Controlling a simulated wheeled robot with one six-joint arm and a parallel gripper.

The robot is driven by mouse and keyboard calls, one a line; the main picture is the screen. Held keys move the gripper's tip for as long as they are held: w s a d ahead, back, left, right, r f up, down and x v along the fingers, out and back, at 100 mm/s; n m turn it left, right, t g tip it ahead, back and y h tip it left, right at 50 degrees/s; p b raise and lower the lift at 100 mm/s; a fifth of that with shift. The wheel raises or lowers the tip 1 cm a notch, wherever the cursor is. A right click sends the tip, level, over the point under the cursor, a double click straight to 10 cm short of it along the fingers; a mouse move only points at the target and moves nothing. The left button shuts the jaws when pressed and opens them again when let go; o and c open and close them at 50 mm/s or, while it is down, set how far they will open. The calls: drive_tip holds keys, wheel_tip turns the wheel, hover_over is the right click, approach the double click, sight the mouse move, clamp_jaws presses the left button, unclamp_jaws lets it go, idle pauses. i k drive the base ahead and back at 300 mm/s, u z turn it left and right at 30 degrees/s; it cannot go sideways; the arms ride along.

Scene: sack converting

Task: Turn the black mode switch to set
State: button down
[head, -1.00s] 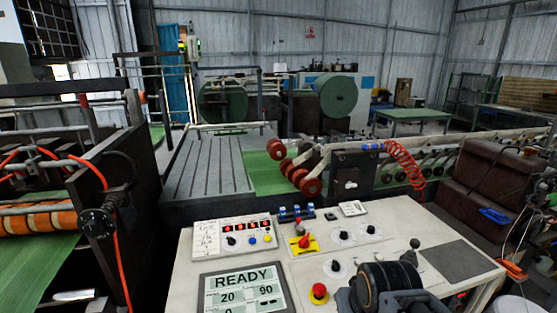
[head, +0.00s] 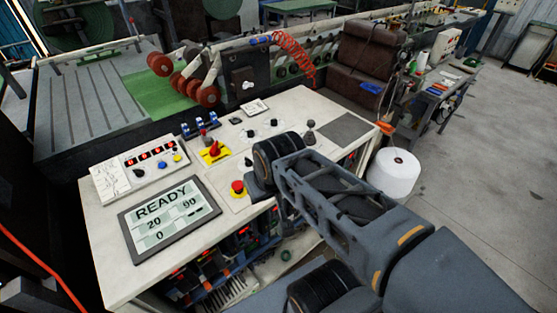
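A white sloping control desk (head: 112,237) stands in front of me. A small white box with red digits (head: 115,180) on its left carries a black knob (head: 138,172), a blue knob and a yellow knob. Other small black knobs on white dials, one of them a dial knob (head: 273,122), sit on the desk top. I cannot read which black knob is the mode switch, nor its setting. My arm reaches in from the lower right over the desk's front edge. My gripper's fingers do not show; the dark wrist end hides part of the desk.
A display (head: 168,218) reads READY, 20, 90 and 0. A red selector on a yellow plate (head: 214,152) and a red mushroom button (head: 238,187) stand between the display and my arm. A white thread cone (head: 393,174) is right of the desk.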

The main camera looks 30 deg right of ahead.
sight(248, 162)
drive_tip(key=u, duration=1.5)
drive_tip(key=k, duration=0.9)
drive_tip(key=z, duration=1.15)
drive_tip(key=i, duration=0.95)
